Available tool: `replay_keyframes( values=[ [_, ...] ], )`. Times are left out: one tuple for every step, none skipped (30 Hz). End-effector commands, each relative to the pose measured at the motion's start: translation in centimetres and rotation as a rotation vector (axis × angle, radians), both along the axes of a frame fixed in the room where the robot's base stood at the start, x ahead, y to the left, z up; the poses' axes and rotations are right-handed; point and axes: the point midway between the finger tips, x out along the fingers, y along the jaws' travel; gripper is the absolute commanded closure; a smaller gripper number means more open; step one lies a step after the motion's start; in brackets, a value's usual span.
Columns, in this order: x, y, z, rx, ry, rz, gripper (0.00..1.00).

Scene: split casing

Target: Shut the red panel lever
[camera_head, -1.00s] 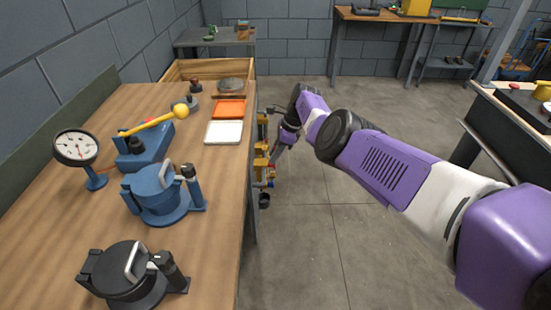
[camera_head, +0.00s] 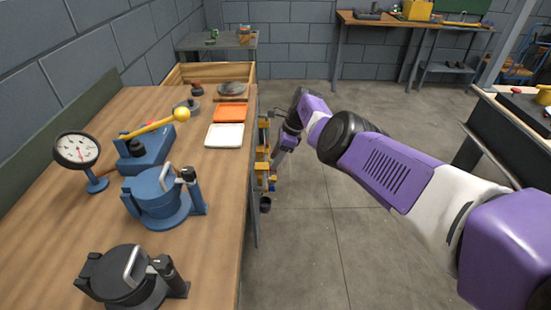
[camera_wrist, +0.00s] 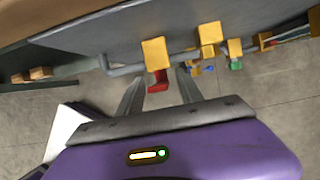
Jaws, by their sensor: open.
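The red lever (camera_wrist: 158,83) shows in the wrist view, hanging below a yellow block (camera_wrist: 156,52) on a grey pipe along the bench's side. My gripper (camera_wrist: 161,75) is open, with one finger on each side of the red lever in the picture. The lever looks free in the gap; I cannot tell how deep it sits between the fingertips or whether either finger touches it. In the head view my gripper (camera_head: 275,158) is beside the bench's right side, small and partly hidden among the yellow fittings, and the red lever cannot be made out there.
More yellow blocks (camera_wrist: 209,35) with a green handle (camera_wrist: 236,65) and a blue handle (camera_wrist: 209,68) sit close right of the red lever in the wrist view. The wooden bench top (camera_head: 215,235) carries clamps, a gauge and trays. Open floor (camera_head: 310,220) lies right of the bench.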

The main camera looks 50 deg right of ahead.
Motion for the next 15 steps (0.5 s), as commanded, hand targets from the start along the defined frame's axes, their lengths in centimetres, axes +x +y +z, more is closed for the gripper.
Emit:
replay_keyframes(
  values=[
    [-0.1, -0.1, 0.5, 0.0, 0.0, 0.0, 0.56],
    [-0.1, -0.1, 0.8, 0.0, 0.0, 0.0, 0.56],
    [-0.2, -0.3, 1.3, -0.001, -0.001, 0.0, 0.56],
    [-0.3, -0.4, 1.7, -0.001, -0.001, -0.001, 0.56],
    [-0.4, -0.5, 2.1, -0.002, -0.002, -0.001, 0.56],
    [-0.6, -0.6, 2.7, -0.001, -0.001, 0.001, 0.56],
    [-0.8, -0.7, 3.1, -0.002, -0.002, 0.0, 0.56],
    [-0.9, -0.8, 3.4, -0.002, -0.001, 0.0, 0.56],
    [-1.1, -1.0, 4.0, -0.002, -0.001, 0.0, 0.56],
    [-1.2, -1.1, 4.4, -0.002, -0.001, 0.0, 0.56],
    [-1.4, -1.2, 4.8, -0.002, -0.001, 0.0, 0.56],
    [-1.5, -1.3, 5.3, -0.002, -0.001, 0.0, 0.56],
    [-1.7, -1.4, 5.5, -0.001, 0.0, 0.0, 0.56],
    [-1.8, -1.6, 5.8, -0.002, 0.0, -0.001, 0.56],
    [-1.9, -1.6, 6.2, -0.001, 0.001, 0.0, 0.56]
  ],
)
